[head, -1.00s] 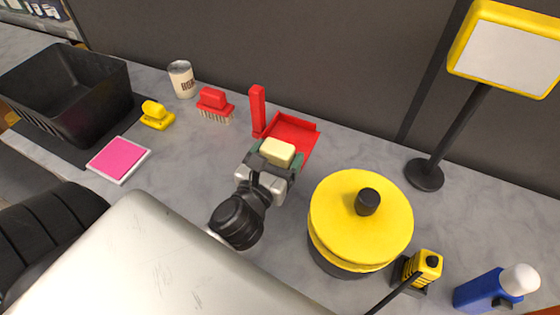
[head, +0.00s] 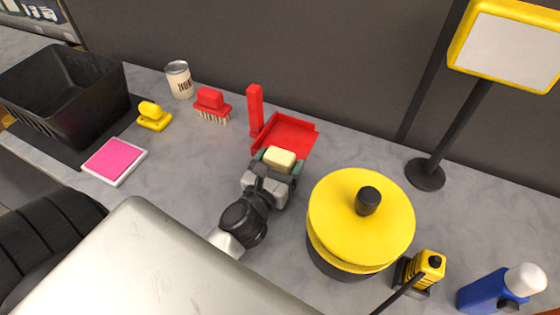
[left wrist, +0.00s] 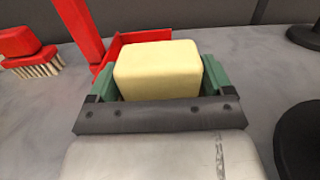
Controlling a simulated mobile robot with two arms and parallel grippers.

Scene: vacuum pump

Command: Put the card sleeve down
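My left gripper (head: 279,164) has green fingers on both sides of a cream-yellow rounded block (head: 280,159). The block also shows in the left wrist view (left wrist: 158,70), between the fingers, with its lower part hidden by the gripper's dark front bar. I cannot tell whether this block is the card sleeve. The gripper is over the grey worktop (head: 185,195), just in front of a red dustpan (head: 290,133). A flat pink square with a white border (head: 114,160) lies far to the left. My right gripper is not in view.
A yellow-topped round pump (head: 345,225) stands right of the gripper. A black basket (head: 95,105), yellow stamp-like item (head: 154,116), can (head: 179,80) and red brush (head: 212,103) stand left. A yellow-framed sign (head: 510,50), a yellow device (head: 428,265) and a blue bottle (head: 485,290) are right.

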